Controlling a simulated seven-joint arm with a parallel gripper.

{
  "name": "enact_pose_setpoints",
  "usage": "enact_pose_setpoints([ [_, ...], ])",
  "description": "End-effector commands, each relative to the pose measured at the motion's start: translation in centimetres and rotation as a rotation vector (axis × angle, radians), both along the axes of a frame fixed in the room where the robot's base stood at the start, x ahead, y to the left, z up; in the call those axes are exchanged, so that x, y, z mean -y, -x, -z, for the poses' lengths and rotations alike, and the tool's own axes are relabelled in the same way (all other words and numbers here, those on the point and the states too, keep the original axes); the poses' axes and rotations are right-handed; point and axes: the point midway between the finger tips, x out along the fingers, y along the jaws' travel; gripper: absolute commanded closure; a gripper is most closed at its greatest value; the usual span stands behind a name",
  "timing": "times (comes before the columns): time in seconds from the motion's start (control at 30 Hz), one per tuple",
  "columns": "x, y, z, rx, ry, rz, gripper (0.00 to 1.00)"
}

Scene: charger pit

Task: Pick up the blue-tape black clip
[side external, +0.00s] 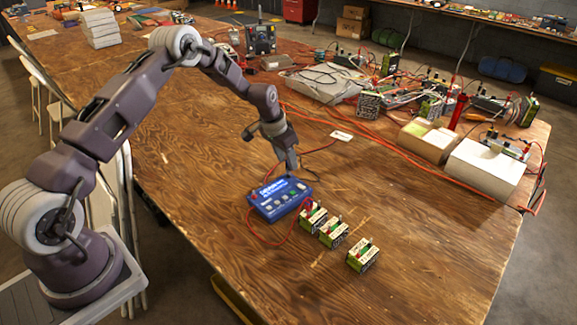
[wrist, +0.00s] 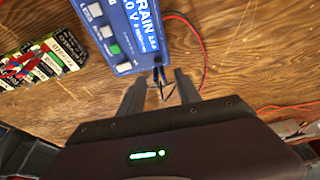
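A blue charger box (side external: 280,199) lies on the wooden table. In the wrist view the box (wrist: 137,32) fills the upper middle. A small black piece with thin leads (wrist: 158,74) sits at the box's near edge; it may be the black clip, but I cannot make out blue tape on it. My gripper (side external: 290,173) is just above the box's far edge in the side view. In the wrist view the fingers of my gripper (wrist: 160,86) are apart, on either side of the black piece, with nothing visibly held.
Several green-and-white battery blocks stand beside the box, one of them apart (side external: 363,256). A red wire (side external: 262,240) loops from the box to the blocks. Cluttered electronics and white boxes (side external: 484,168) line the far right. The table's near left is clear.

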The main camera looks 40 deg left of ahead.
Motion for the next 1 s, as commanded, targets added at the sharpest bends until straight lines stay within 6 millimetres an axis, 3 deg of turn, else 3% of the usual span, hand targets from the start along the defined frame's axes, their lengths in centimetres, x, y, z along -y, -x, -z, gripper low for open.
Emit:
enact_pose_setpoints([
  [0.13,0.0,-0.7,2.5,-0.002,0.001,-0.001,0.60],
  [0.4,0.0,-0.9,2.9,-0.001,0.000,0.000,0.62],
  [0.6,0.0,-0.9,2.9,-0.001,0.000,0.000,1.00],
  [0.87,0.0,-0.9,2.8,-0.001,0.000,0.000,1.00],
  [1.0,0.0,-1.0,1.0,0.001,-0.001,0.000,1.00],
])
